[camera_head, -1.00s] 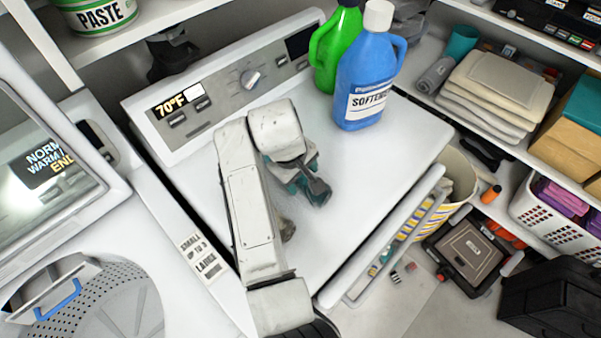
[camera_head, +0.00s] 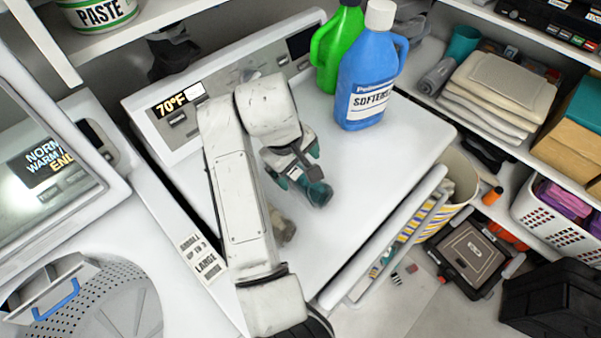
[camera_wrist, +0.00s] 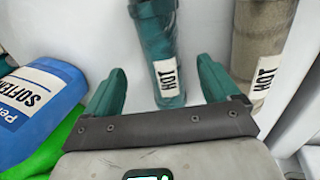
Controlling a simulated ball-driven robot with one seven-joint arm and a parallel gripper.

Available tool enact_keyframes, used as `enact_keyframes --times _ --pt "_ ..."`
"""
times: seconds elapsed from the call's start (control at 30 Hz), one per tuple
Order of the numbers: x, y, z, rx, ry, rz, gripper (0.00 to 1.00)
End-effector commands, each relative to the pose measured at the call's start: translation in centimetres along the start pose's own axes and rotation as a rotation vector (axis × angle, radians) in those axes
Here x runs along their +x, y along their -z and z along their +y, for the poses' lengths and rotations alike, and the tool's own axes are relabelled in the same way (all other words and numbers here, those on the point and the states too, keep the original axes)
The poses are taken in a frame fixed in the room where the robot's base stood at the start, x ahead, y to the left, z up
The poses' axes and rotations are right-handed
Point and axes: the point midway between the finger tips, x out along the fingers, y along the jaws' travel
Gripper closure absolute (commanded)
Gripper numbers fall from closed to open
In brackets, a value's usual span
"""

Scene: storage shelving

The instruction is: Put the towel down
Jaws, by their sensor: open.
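A teal rolled towel (camera_wrist: 164,55) with a white label appears on the white washer top in the wrist view. Its near end lies between my gripper's (camera_wrist: 161,70) two teal fingers, with gaps on both sides. My gripper is open. Part of this beige towel (camera_head: 284,229) shows beside my arm in the head view.
A blue softener bottle (camera_head: 367,75) and a green bottle (camera_head: 326,55) stand at the back of the washer top (camera_head: 385,165). The control panel (camera_head: 225,90) rises behind my arm. The washer top's right part is clear. Shelves with folded towels (camera_head: 500,85) stand at right.

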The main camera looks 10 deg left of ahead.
Motion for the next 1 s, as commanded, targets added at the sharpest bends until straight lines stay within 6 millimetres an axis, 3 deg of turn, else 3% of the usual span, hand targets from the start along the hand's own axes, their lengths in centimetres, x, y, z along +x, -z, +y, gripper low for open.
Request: enact_keyframes --times 0.2,0.4,1.0 --pt "-4.1 0.0 0.0 0.002 -0.001 0.003 0.11" --pt "-6.3 0.0 0.0 0.0 0.0 0.001 0.11" --pt "-6.8 0.0 0.0 0.001 0.0 -0.001 0.11"
